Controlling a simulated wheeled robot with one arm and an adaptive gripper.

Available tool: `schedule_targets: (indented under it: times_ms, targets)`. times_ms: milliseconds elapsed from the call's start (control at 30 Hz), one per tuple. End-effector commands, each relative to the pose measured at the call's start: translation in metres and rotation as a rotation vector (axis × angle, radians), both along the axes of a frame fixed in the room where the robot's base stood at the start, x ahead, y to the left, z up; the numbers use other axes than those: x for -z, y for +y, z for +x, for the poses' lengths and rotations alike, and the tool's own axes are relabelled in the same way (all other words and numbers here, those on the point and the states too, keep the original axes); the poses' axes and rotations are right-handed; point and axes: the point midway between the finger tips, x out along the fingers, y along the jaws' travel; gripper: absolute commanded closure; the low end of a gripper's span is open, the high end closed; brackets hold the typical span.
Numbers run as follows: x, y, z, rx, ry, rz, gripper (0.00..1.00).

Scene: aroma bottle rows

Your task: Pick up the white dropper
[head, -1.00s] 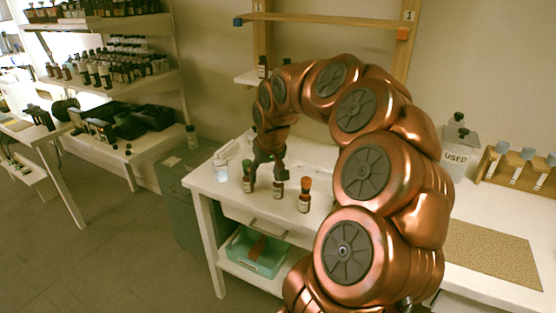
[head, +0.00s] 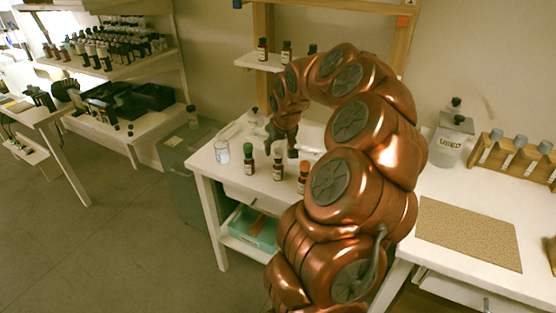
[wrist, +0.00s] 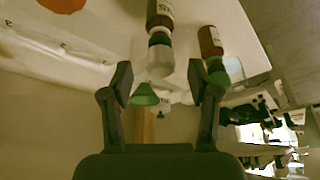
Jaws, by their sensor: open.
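Three small brown bottles stand in a row on the white table: a green-topped one (head: 249,161), a middle one (head: 278,166) and an orange-topped one (head: 304,178). My gripper (head: 281,146) is open and empty, just above and behind the middle bottle. In the wrist view the pale top lies just beyond the gap between my fingers (wrist: 160,82), apart from both. The green top (wrist: 217,75) is right of my right finger.
A glass beaker (head: 222,153) stands at the table's left edge. A clear black-capped bottle (head: 253,116) is behind the row. A jar marked USED (head: 452,146) and a brown mat (head: 468,233) are on the right.

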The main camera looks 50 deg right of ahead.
Motion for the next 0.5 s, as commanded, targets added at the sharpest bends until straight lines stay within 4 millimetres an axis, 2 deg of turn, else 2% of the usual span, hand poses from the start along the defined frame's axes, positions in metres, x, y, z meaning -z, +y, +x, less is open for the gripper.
schedule_targets:
  times_ms: [200,433,500]
  targets:
    - [0.018,-0.004,0.007,0.001,-0.002,-0.001,0.40]
    - [0.019,-0.004,0.008,0.001,-0.003,-0.001,0.40]
    - [0.019,-0.004,0.008,0.001,-0.003,0.000,0.47]
